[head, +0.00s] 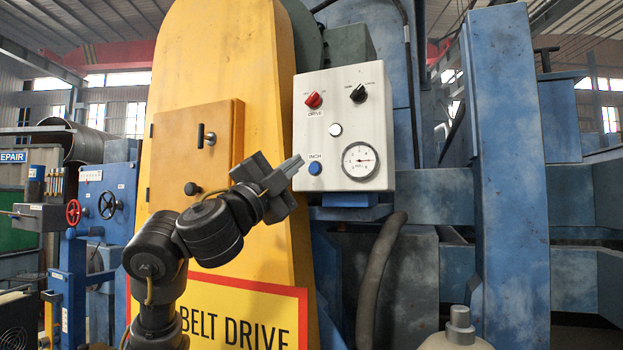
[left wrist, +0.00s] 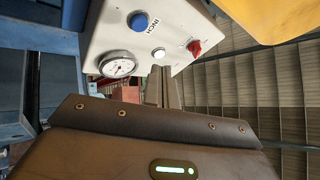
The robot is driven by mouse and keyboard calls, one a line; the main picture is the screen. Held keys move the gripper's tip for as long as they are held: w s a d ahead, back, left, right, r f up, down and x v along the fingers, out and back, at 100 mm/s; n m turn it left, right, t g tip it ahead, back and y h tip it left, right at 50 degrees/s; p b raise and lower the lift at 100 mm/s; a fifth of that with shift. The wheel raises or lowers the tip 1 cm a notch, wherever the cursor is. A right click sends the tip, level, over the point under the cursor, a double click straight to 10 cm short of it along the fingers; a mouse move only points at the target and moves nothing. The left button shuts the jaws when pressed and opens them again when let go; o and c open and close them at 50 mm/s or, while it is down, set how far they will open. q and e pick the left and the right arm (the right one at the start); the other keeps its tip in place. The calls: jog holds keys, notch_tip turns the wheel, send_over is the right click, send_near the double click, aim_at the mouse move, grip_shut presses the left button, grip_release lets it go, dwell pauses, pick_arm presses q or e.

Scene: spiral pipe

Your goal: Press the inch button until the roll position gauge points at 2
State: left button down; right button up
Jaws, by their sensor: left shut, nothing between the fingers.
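The blue inch button (head: 315,168) sits at the lower left of a white control box (head: 340,90). It also shows in the left wrist view (left wrist: 139,21). The roll position gauge (head: 360,160) is a round white dial to the button's right, with a red needle pointing roughly right; its numbers are too small to read. The gauge also shows in the left wrist view (left wrist: 117,65). My left gripper (head: 296,164) is shut and empty. Its tips appear just left of the inch button in the head view; I cannot tell whether they touch the box. My right gripper is not in view.
The box also carries a red drive knob (head: 313,100), a black knob (head: 358,93) and a white button (head: 335,129). A yellow belt drive housing (head: 220,60) stands left of it. A thick grey hose (head: 375,285) hangs below, and a blue post (head: 515,180) stands right.

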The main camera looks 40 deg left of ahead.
aim_at(314, 168)
pick_arm(q)
jog(key=w, duration=0.2)
jog(key=w+a+b, duration=0.1)
jog(key=w, duration=0.2)
jog(key=shift+a, duration=0.2)
dwell(1.8)
jog(key=shift+w, duration=0.1)
jog(key=shift+w, duration=0.35)
jog(key=shift+w+a, duration=0.15)
jog(key=shift+w, duration=0.2)
dwell(0.7)
jog(key=shift+s, duration=0.15)
jog(key=shift+s+d, duration=0.2)
jog(key=shift+s, duration=0.4)
